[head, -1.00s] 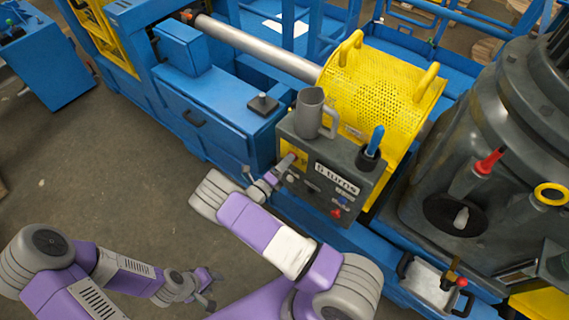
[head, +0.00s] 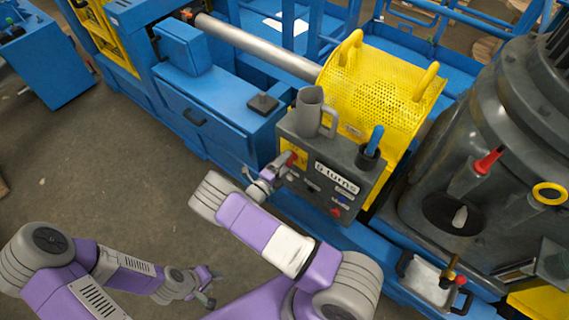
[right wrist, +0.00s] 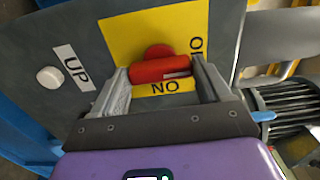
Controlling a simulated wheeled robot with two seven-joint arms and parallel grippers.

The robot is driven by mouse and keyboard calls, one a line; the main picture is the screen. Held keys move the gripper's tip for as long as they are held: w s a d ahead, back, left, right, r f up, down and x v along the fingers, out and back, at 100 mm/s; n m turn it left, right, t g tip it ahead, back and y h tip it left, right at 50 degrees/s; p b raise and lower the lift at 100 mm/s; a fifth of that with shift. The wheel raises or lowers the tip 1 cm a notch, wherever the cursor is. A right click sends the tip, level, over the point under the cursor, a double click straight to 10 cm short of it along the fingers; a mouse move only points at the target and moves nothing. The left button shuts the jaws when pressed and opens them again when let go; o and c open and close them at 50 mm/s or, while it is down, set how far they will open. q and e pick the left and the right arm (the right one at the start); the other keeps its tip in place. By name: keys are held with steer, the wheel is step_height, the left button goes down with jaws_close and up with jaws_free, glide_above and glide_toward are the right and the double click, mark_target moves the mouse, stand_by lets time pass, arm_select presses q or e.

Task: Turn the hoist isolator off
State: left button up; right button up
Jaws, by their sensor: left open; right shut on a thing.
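The hoist isolator is a red handle (right wrist: 160,68) on a yellow plate (right wrist: 130,45) at the left of the dark grey control box (head: 318,202). In the right wrist view the handle lies crosswise between the fingers of my right gripper (right wrist: 163,78), which is shut on it. A label reading "NO" in this view is just below the handle; another at the right is partly hidden by a finger. In the head view my right gripper (head: 284,168) is at the box's left front. My left gripper (head: 212,289) is open and empty, low over the floor.
A white button (right wrist: 49,77) beside an "UP" label (right wrist: 72,67) is close to the isolator. A grey jug (head: 310,113) and a dark cup with a blue-handled tool (head: 374,142) stand on the box. A yellow mesh guard (head: 380,95) is behind.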

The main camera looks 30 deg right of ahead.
steer(key=shift+s+f, duration=0.1)
steer(key=o, duration=1)
steer(key=shift+p+v, duration=0.35)
steer(key=shift+v, duration=3.4)
